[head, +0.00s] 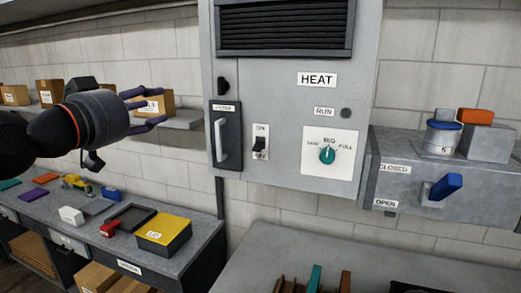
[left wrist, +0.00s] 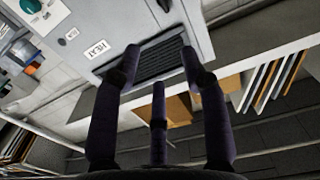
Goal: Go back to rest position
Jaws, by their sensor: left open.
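My left gripper (head: 158,107) comes in from the left in the head view, with its dark purple fingers spread and nothing between them. It hangs in the air in front of the wall shelf, left of the grey heater cabinet (head: 285,90), apart from it. In the left wrist view the open fingers (left wrist: 158,62) reach toward the cabinet's black vent grille (left wrist: 160,60), with no object in their grasp. My right gripper is in neither view.
The cabinet carries a meter door (head: 226,135), a switch (head: 259,148) and a teal knob (head: 327,155). A blue lever (head: 445,187) sticks out at right. A workbench (head: 195,250) with a yellow-topped box (head: 165,229) stands below left. Boxes fill the wall shelf (head: 185,118).

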